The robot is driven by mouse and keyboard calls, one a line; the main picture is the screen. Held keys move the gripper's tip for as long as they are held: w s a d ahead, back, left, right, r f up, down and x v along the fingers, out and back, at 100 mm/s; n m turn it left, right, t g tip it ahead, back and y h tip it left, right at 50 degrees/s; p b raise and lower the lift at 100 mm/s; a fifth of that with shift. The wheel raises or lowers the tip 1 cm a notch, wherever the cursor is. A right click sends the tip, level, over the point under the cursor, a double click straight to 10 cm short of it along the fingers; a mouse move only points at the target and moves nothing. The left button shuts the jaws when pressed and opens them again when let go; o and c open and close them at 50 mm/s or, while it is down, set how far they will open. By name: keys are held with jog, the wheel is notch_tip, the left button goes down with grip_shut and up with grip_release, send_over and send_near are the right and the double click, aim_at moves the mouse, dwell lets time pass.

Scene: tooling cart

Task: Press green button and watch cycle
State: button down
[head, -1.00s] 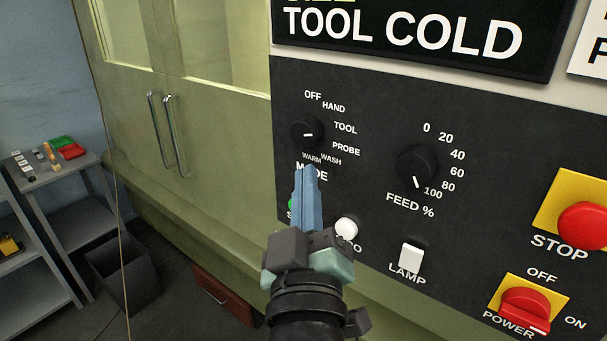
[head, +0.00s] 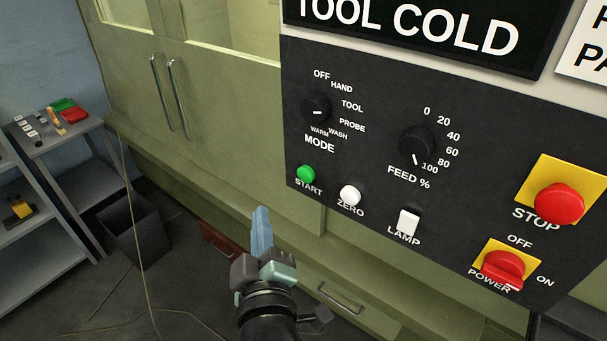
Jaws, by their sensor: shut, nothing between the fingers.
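The round green START button (head: 306,174) is on the lower left of the dark control panel, in full view and unlit as far as I can tell. My gripper (head: 260,212), with blue fingers shut and empty, is to the left of and below the button, apart from it. The display (head: 410,22) above the panel shows the words "TOOL COLD"; its upper part is cut off. The machine's doors (head: 225,100) are closed.
Beside START are a white ZERO button (head: 350,195) and LAMP switch (head: 408,222). A red STOP button (head: 559,204) and red POWER switch (head: 503,267) are at right. A grey shelf cart (head: 50,140) and dark bin (head: 135,235) stand at left. A thin cable hangs at left.

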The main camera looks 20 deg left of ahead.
aim_at(300, 176)
jog(key=w+d+b, duration=0.2)
jog(key=w, duration=0.5)
jog(key=shift+w+d, duration=0.4)
dwell(1.7)
jog(key=shift+w+d+b, duration=0.15)
jog(key=shift+w+b, duration=0.25)
jog(key=shift+b, duration=0.05)
jog(key=shift+w+d+b, duration=0.2)
jog(key=shift+w+b, duration=0.15)
jog(key=shift+w, duration=0.05)
dwell(0.5)
jog(key=shift+w+d+r, duration=0.15)
dwell(0.7)
